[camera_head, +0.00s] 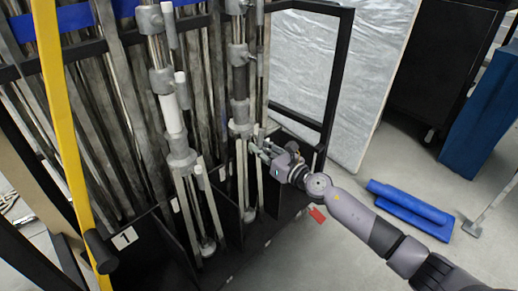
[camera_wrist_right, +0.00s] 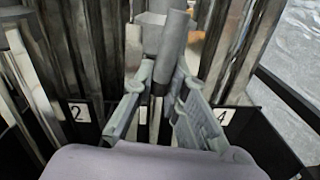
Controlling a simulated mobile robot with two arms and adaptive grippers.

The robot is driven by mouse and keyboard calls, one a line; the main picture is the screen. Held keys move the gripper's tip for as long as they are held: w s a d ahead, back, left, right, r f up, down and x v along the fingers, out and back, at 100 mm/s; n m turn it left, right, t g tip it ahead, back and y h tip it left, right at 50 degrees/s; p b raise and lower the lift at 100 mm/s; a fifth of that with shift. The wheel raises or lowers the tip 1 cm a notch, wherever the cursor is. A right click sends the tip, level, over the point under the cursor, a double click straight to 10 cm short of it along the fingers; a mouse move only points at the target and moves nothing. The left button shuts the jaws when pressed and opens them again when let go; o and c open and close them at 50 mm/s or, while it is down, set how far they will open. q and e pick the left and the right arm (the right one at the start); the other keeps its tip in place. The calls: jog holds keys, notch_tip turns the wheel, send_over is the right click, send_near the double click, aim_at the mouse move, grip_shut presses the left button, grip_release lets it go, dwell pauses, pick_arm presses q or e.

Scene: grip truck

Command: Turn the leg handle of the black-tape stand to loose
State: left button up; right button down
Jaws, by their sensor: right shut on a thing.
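The black-tape stand (camera_head: 239,82) stands upright in the black rack, with a dark band around its pole and grey clamps above and below it. My right gripper (camera_head: 260,143) reaches in from the right to the lower collar of this stand. In the right wrist view, the two grey fingers of my right gripper (camera_wrist_right: 165,88) are closed around the leg handle (camera_wrist_right: 172,45), a grey cylinder that rises between them. The fingers partly hide the handle's lower end, so I cannot tell its exact turn. My left gripper is not in view.
A white-tape stand (camera_head: 171,112) stands just left in the rack. A yellow strap (camera_head: 53,100) runs down the left side. Black rack bars (camera_head: 335,75) and a wrapped panel (camera_head: 350,60) are behind my right arm. A blue object (camera_head: 410,208) lies on the floor.

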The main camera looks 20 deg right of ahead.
jog(key=shift+f, duration=0.1)
jog(key=c, duration=1.6)
grip_release()
jog(key=v, duration=1.2)
